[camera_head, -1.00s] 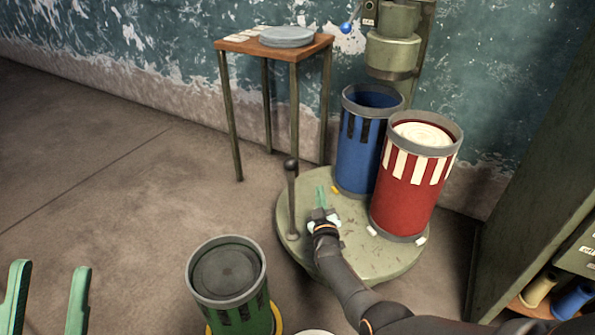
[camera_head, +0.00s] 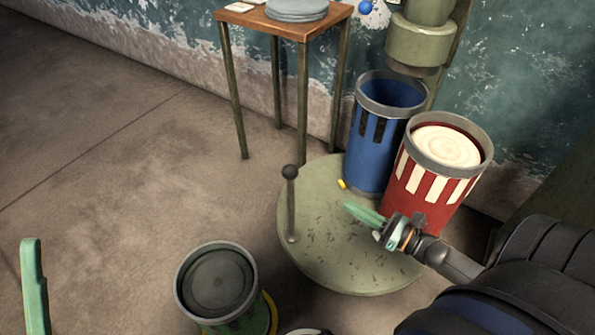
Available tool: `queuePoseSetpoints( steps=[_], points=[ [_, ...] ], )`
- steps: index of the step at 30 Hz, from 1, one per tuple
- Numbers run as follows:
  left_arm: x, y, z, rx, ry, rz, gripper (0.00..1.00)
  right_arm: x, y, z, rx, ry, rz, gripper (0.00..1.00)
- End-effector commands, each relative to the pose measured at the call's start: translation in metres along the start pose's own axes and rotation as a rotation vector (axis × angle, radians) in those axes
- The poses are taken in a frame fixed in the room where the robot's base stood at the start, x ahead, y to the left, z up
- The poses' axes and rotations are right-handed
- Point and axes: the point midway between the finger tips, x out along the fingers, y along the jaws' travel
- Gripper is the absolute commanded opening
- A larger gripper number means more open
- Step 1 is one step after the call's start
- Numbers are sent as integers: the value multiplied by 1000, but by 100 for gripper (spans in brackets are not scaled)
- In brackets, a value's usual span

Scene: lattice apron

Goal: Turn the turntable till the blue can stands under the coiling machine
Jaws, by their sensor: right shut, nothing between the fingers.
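The turntable (camera_head: 320,245) is a pale green disc on the floor with an upright lever (camera_head: 291,205) with a dark knob at its left edge. The blue can (camera_head: 366,150), open-topped, stands at its far side. The head of the coiling machine (camera_head: 417,45) hangs above and slightly right of its rim; exact alignment cannot be told. A red and white striped can (camera_head: 421,190) with pale coil on top stands beside it. My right gripper (camera_head: 350,208) is shut and empty over the disc, in front of the striped can, right of the lever. One finger of my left gripper (camera_head: 33,285) shows bottom left.
A green can (camera_head: 217,285) stands on the floor left of the disc, close to its edge. A small wooden table (camera_head: 262,20) with grey discs stands behind. The left floor is clear. A dark cabinet (camera_head: 545,185) is at right, partly hidden by my arm.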

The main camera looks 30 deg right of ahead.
Motion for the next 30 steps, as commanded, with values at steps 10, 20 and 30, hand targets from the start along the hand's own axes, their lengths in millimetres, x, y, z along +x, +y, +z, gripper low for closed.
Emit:
queuePoseSetpoints(
  steps=[10, 20, 30],
  points=[
    [-3, 1, 3, -4, -1, -3, 50, 16, 15, 0, -76, 18, 48, 0],
    [-15, 10, 15, -41, -10, -4, 50, 87, 17, -2, -74, 16, 46, 0],
    [-23, 15, 24, -60, -16, 6, 50, 129, 19, -3, -71, 20, 44, 0]
  ],
)
